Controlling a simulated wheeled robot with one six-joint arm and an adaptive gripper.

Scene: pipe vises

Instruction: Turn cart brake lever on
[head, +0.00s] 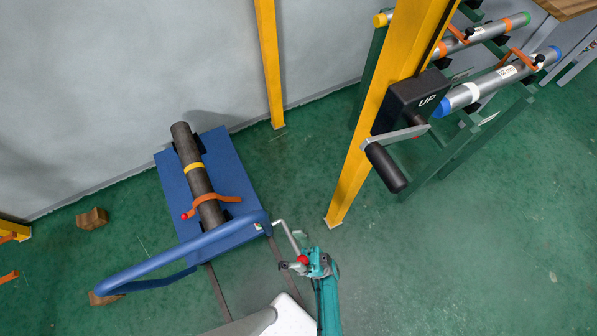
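The blue cart (232,172) stands on the green floor by the grey wall, with its blue tube handle (170,258) toward me. A thin pale grey bent lever (287,233) sticks out from the cart's right corner, beside the end of the handle. It runs down toward my teal gripper (300,264). A red knob (303,259) shows right at the gripper, at the lever's lower end. My gripper is at or touching this knob. The fingers are small and partly covered, so I cannot tell whether they are closed on it.
A dark pipe (187,150) lies on the cart under an orange strap (215,199). Wooden blocks (92,219) lie at left. A yellow post (350,185) carries a black "UP" box (410,100) and a crank (386,168). A green rack (470,138) holds pipes. The floor at lower right is clear.

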